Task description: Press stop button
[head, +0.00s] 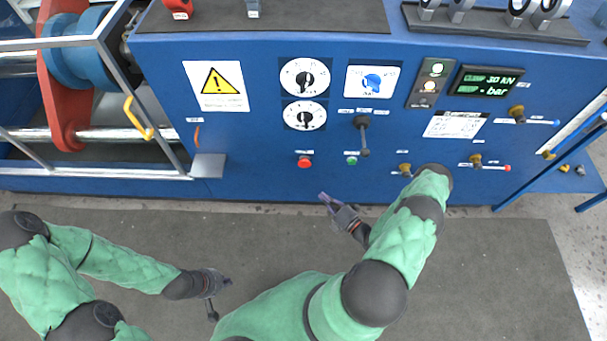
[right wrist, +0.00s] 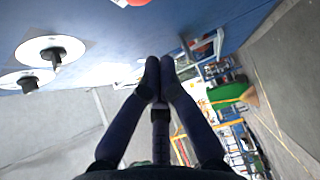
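The red button (head: 304,162) sits on the front of the blue panel, below the two dials, with a small label above it. A green button (head: 351,160) is to its right. My right gripper (head: 327,198) is in front of the panel, below and right of the red button in the head view, and apart from it. In the right wrist view its fingers (right wrist: 160,64) come together at the tips, with nothing seen between them. A red part (right wrist: 140,2) is cut off at that view's top edge. My left gripper (head: 228,283) is low over the floor, its fingers unclear.
Two black-knobbed dials (head: 304,78) (head: 305,115), a blue rotary switch (head: 372,82) and a black lever (head: 362,133) are on the panel. Yellow-based valve handles (head: 517,113) stick out at right. A grey ledge (head: 208,166) juts out at left. The dark floor mat (head: 490,270) is clear at right.

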